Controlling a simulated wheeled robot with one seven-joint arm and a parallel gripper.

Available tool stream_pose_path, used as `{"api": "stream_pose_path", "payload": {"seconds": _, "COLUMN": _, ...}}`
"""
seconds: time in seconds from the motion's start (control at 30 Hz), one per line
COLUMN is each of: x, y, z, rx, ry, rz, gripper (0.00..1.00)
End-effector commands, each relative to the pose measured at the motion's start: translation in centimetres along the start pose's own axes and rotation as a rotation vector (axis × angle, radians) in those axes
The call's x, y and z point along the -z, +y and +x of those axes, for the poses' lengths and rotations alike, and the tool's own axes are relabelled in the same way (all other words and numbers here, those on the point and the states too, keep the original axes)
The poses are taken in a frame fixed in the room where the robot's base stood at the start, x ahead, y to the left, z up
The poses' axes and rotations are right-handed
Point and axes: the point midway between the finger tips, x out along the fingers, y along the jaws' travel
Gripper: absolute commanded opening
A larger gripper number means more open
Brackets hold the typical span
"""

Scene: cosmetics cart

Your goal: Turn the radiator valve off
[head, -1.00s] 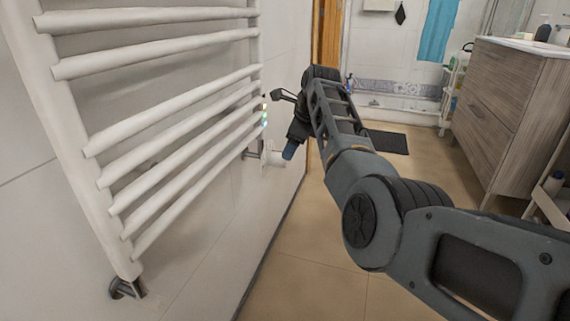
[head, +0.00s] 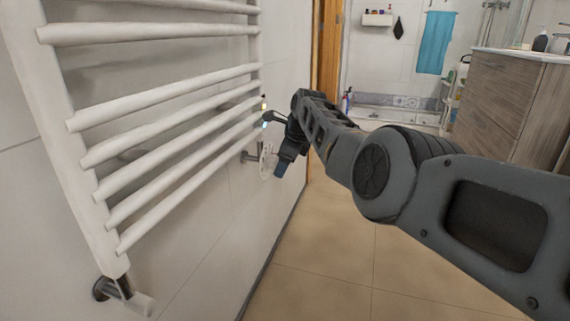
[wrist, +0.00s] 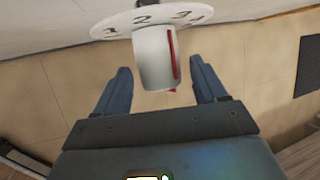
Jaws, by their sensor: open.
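The radiator valve is a white knob (wrist: 153,60) with a red line along its side. Behind it is a round white dial (wrist: 112,27) with numbers 1, 2, 3 showing; the red line lies near the 3. In the head view the dial (head: 266,160) shows low at the radiator's far end, with the knob mostly hidden by my gripper (head: 279,168). In the wrist view my gripper (wrist: 160,68) is open, with one blue finger on each side of the knob's outer end and a visible gap on both sides.
The white towel radiator (head: 165,125) runs along the left wall beside my arm. A wooden cabinet (head: 510,108) stands at right. The tiled floor (head: 330,265) between is clear.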

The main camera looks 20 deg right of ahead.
Motion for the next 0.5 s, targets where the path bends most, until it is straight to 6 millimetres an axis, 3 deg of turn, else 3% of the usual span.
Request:
{"api": "stream_pose_path", "payload": {"seconds": 0.17, "x": -0.01, "y": -0.04, "z": -0.05, "rx": 0.001, "ry": 0.000, "rz": 0.000, "gripper": 0.71}}
{"api": "stream_pose_path", "payload": {"seconds": 0.5, "x": 0.00, "y": -0.03, "z": -0.05, "rx": 0.000, "ry": 0.000, "rz": 0.000, "gripper": 0.40}}
